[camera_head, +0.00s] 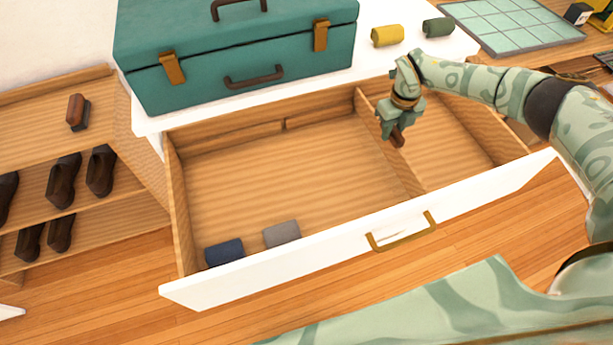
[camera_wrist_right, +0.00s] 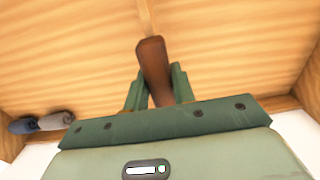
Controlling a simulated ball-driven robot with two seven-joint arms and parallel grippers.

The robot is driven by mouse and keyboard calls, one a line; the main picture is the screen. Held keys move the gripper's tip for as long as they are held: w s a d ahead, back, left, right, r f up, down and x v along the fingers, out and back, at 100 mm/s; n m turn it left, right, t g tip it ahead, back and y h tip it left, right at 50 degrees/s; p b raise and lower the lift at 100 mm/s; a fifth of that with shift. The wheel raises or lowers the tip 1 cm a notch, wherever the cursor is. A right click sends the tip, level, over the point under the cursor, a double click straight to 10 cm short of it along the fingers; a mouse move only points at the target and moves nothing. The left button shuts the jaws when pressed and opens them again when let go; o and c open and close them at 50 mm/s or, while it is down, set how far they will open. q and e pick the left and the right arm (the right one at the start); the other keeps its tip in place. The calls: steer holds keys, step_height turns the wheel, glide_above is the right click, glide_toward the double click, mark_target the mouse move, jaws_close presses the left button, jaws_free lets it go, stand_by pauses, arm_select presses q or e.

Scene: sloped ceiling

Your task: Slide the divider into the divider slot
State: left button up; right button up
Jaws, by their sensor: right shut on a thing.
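The divider (camera_head: 374,122) is a thin upright wooden board in the open drawer, right of its middle, running from the back wall toward the front. A brown handle (camera_head: 397,138) sits at its top edge. My right gripper (camera_head: 392,125) is shut on this handle from above; in the right wrist view the handle (camera_wrist_right: 152,65) sticks out between the fingers. The divider's top edge shows there as a pale strip (camera_wrist_right: 146,16). A narrow gap on the drawer's back wall (camera_head: 284,125), left of the divider, may be the slot; I cannot tell. My left gripper is out of view.
The drawer's white front (camera_head: 300,256) has a brass handle (camera_head: 402,232). Rolled blue (camera_head: 224,252) and grey (camera_head: 282,234) cloths lie at its front left. A teal toolbox (camera_head: 235,55), yellow roll (camera_head: 387,36) and green roll (camera_head: 437,27) stand on top behind. A shoe rack (camera_head: 90,225) is at left.

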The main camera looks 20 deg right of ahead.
stand_by(0.4)
steer(key=shift+f+b, duration=0.65)
steer(key=shift+f, duration=0.6)
steer(key=o, duration=0.9)
steer(key=shift+r, duration=0.1)
step_height(320, 180, up, 16)
steer(key=p, duration=0.5)
steer(key=shift+s, duration=0.1)
